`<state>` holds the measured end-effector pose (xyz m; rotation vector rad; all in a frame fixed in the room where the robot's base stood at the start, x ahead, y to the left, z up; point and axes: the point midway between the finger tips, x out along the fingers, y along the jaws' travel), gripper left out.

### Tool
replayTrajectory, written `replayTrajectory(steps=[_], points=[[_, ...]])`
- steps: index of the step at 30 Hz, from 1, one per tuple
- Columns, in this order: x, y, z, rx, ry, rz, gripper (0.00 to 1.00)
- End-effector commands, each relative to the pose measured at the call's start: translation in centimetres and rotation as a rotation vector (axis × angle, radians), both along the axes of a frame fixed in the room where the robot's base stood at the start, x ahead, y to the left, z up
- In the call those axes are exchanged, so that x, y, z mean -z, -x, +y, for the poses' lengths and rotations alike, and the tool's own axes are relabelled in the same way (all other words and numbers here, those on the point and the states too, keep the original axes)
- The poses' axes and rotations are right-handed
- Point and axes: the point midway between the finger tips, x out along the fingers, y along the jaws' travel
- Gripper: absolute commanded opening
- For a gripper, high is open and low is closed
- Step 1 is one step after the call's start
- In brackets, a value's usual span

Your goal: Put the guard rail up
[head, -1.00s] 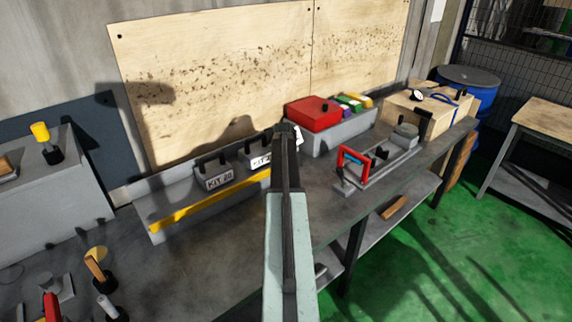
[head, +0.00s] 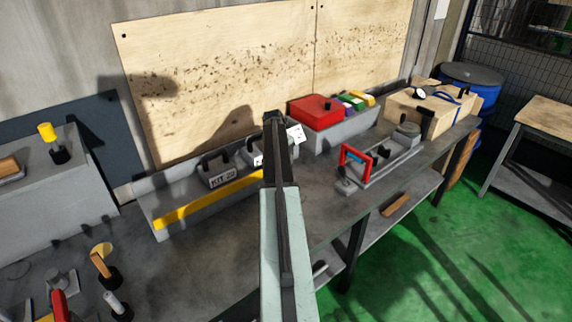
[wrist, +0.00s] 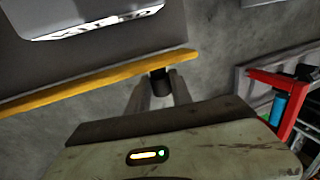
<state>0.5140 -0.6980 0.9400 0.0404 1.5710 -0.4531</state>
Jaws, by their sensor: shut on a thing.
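The guard rail (head: 208,203) is a long yellow bar along the front of a grey shelf tray on the bench. It crosses the wrist view (wrist: 85,84) at a slant. My gripper (wrist: 161,92) is shut on the black knob (wrist: 161,80) at the rail's right end, seen between the two fingers. In the head view my arm hides the gripper and that end of the rail. Behind the rail stand grey kit boxes, one labelled KIT 20 (head: 222,181); the rail passes just below its label.
Right of the arm are a red case (head: 314,112), a red-handled fixture (head: 355,160) and a wooden box (head: 425,107). Handled tools stand at the front left, including an orange-handled one (head: 100,264). Bare bench lies between the rail and these tools.

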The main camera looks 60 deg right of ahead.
Motion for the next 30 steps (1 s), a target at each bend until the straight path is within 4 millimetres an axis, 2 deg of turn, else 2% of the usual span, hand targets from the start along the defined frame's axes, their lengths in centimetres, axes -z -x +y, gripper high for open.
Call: replayTrajectory(steps=[1, 2, 4, 13, 17, 27, 30], points=[[0.0, -0.1, 0.0, -0.003, 0.001, -0.001, 0.00], [0.0, -0.1, 0.0, -0.003, 0.001, -0.001, 0.29], [0.0, -0.1, 0.0, -0.003, 0.001, -0.001, 0.48], [0.0, 0.0, 0.0, -0.002, 0.000, 0.000, 0.48], [-0.8, -0.1, 0.1, -0.001, 0.000, -0.001, 0.48], [-6.5, -0.4, 1.5, -0.002, 0.000, 0.000, 0.48], [-7.6, -0.5, 1.8, -0.003, 0.001, 0.000, 0.48]])
